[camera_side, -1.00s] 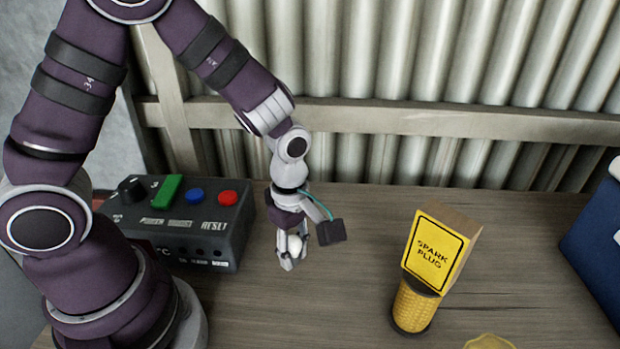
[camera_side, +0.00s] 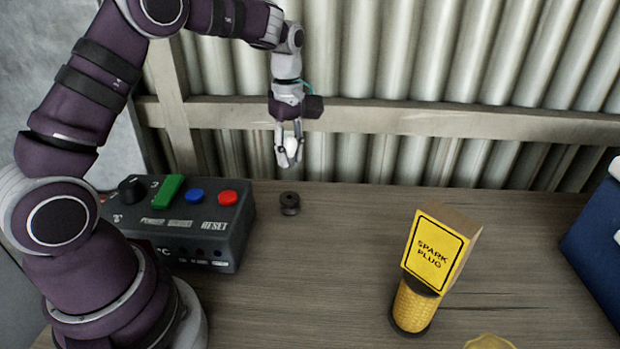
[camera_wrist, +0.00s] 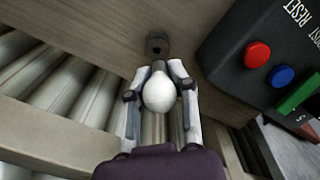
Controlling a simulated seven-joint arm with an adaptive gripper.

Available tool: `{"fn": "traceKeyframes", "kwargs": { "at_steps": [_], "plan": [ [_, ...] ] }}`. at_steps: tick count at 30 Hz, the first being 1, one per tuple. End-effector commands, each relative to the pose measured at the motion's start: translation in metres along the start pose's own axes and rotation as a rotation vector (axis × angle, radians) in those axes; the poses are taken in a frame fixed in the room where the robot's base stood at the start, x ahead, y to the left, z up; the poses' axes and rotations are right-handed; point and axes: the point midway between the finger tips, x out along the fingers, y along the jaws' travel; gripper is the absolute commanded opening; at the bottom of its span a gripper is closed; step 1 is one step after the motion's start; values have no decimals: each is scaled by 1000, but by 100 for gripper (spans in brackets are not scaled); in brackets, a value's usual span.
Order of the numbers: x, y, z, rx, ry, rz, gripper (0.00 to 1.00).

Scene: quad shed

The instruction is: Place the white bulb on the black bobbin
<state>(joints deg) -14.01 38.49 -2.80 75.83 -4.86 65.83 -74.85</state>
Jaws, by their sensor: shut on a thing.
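The white bulb (camera_side: 291,146) is held between the fingers of my gripper (camera_side: 289,158), which is shut on it. In the side view they hang in the air, above the black bobbin in the picture and clear of it. The bulb also shows in the wrist view (camera_wrist: 159,92), between both fingers of my gripper (camera_wrist: 157,70). The black bobbin (camera_side: 289,204) stands upright on the wooden table, right of the control box. In the wrist view the bobbin (camera_wrist: 156,44) shows just past the bulb's tip, with its centre hole visible.
A dark control box (camera_side: 205,225) with coloured buttons stands left of the bobbin. A yellow spark plug box (camera_side: 436,254) rests on a yellow corn-like cylinder (camera_side: 414,305) at right. A blue case (camera_side: 597,235) is at the far right. A wooden rail (camera_side: 420,119) and corrugated wall stand behind.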

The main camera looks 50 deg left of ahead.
Motion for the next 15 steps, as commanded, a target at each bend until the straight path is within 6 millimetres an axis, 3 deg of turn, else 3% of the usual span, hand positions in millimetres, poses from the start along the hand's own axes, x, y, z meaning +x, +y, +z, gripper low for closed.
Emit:
{"fn": "traceKeyframes", "kwargs": {
  "at_steps": [5, 15],
  "plan": [
    [-10, 8, -20, 14, -3, 2, 9],
    [56, 8, -20, 20, -5, -2, 9]
  ]
}}
